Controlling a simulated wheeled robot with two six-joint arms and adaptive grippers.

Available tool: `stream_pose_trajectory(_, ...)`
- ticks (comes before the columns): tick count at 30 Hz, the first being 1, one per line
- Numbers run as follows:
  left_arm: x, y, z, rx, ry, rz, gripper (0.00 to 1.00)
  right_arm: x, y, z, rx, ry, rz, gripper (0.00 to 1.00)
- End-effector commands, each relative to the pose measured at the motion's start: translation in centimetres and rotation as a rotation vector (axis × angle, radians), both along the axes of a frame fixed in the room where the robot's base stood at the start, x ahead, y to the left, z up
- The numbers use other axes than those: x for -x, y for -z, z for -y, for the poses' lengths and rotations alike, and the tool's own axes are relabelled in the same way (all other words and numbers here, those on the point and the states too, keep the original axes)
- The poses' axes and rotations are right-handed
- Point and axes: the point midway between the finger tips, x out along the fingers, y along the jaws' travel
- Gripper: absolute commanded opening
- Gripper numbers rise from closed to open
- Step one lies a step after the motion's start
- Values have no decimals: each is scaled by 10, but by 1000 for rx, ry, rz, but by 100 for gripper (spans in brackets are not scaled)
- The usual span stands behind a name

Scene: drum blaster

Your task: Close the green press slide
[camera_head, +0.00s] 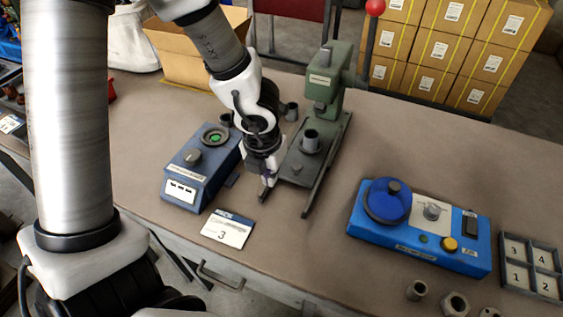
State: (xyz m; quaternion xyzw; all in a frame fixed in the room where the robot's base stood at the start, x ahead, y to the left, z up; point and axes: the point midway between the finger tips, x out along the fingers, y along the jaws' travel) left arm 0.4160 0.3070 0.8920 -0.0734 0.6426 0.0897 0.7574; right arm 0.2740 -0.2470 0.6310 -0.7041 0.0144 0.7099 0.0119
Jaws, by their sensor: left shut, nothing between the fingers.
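The green press (333,82) stands on the table behind the middle, with its dark base (311,170) reaching toward the front edge. A grey cylindrical part (310,141) stands upright on the base, below and in front of the press head (320,85). The head is raised, with a gap above the part. My left gripper (268,183) points down beside the left side of the base, near its front, shut and empty. I cannot tell whether it touches the base. My right gripper is not in view.
A blue-grey device (200,168) with a dial sits left of my gripper. A blue machine (420,226) and a numbered tray (533,263) are at the right. Small grey cylinders (291,111) stand behind my gripper.

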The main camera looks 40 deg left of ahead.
Motion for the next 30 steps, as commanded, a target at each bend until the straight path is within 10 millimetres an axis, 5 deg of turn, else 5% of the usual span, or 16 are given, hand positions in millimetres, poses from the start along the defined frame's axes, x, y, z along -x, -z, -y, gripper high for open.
stream_pose_trajectory(1, 2, 2, 2, -1, -5, 22, 0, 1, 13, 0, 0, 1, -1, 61)
stream_pose_trajectory(8, -7, 0, 1, -4, -4, 69, 0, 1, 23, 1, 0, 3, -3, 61)
stream_pose_trajectory(22, -29, 97, -4, -4, -5, 68, 0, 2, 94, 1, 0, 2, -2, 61)
stream_pose_trajectory(24, -45, 80, -8, -4, -6, 69, 0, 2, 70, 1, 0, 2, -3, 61)
stream_pose_trajectory(30, -66, 83, -12, -4, -4, 69, 0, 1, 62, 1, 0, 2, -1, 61)
